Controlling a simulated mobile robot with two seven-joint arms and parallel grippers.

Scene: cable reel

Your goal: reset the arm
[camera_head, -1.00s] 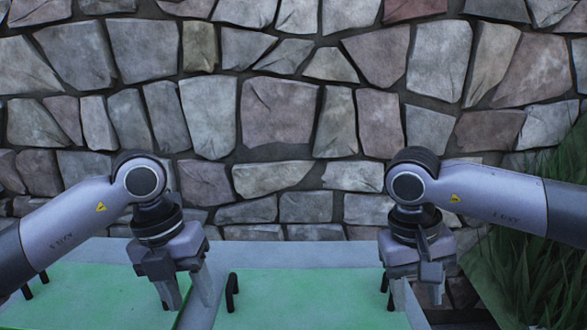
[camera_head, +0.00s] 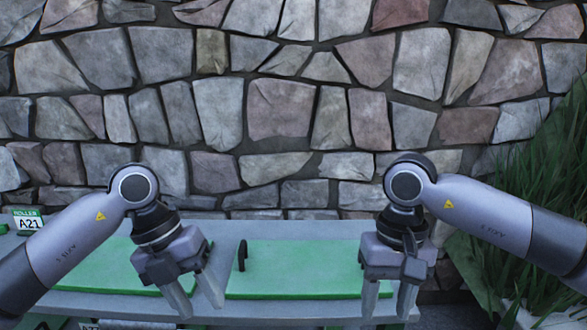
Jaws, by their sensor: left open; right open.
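My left arm comes in from the left, and its gripper (camera_head: 202,304) points down over the left green mat and the front of the grey bench. Its two fingers are spread with nothing between them. My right arm comes in from the right, and its gripper (camera_head: 388,308) points down at the right end of the other green mat. Its fingers are also apart and empty. The two grippers are well apart from each other.
A grey bench (camera_head: 290,229) carries a left green mat (camera_head: 105,268) and a right green mat (camera_head: 300,268). A stone wall (camera_head: 290,120) stands behind; grass (camera_head: 510,210) grows at the right.

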